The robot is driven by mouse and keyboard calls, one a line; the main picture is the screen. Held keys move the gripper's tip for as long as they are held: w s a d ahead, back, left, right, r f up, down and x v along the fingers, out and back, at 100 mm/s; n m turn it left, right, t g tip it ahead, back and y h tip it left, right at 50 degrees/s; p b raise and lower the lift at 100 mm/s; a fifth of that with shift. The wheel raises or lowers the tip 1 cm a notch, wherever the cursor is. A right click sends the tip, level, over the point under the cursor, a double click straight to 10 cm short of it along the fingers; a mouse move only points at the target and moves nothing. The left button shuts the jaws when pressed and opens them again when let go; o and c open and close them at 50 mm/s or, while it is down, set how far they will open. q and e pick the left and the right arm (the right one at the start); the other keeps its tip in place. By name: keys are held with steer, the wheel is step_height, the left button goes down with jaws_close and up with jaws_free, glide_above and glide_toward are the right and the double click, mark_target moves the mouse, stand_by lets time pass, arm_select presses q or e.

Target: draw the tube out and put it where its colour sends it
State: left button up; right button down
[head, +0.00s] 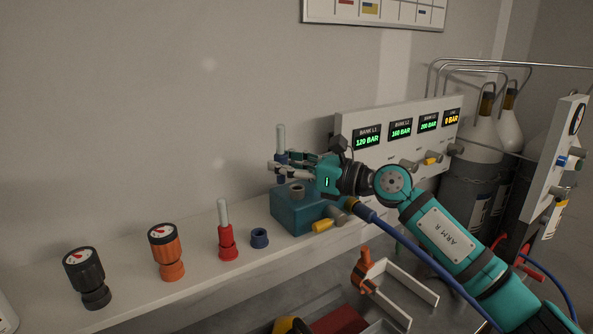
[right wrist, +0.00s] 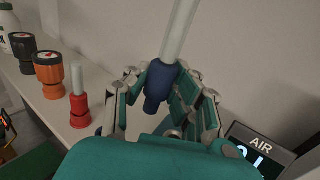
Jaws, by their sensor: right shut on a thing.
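My right gripper (head: 277,165) is shut on a pale tube (head: 281,138) with a dark blue lower part. The tube is upright, and its blue end shows just below the fingers, above the teal block (head: 288,216). The block has a pale ring-shaped socket (head: 297,190) on top. In the right wrist view the fingers stand on both sides of the tube's blue part (right wrist: 160,85). An empty blue holder (head: 259,238) stands on the shelf left of the block. Beside it, a red holder (head: 227,241) carries another pale tube (head: 223,212). My left gripper is not in view.
An orange gauge (head: 165,252) and a black gauge (head: 86,278) stand further left on the white shelf (head: 200,283). A panel with bar readouts (head: 398,135) and gas cylinders (head: 475,170) are at the right. An orange clamp-like piece (head: 363,270) is below.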

steer(key=s+a+f+p, duration=0.3)
steer(key=s+a+f, duration=0.1)
steer(key=shift+a+f+p, duration=0.15)
steer(key=shift+a+p, duration=0.2)
steer(key=shift+p, duration=0.05)
steer(key=shift+s, duration=0.1)
steer(key=shift+t+p, duration=0.3)
steer(key=shift+p, duration=0.3)
steer(key=shift+f+b, duration=0.95)
steer(key=shift+f, duration=0.1)
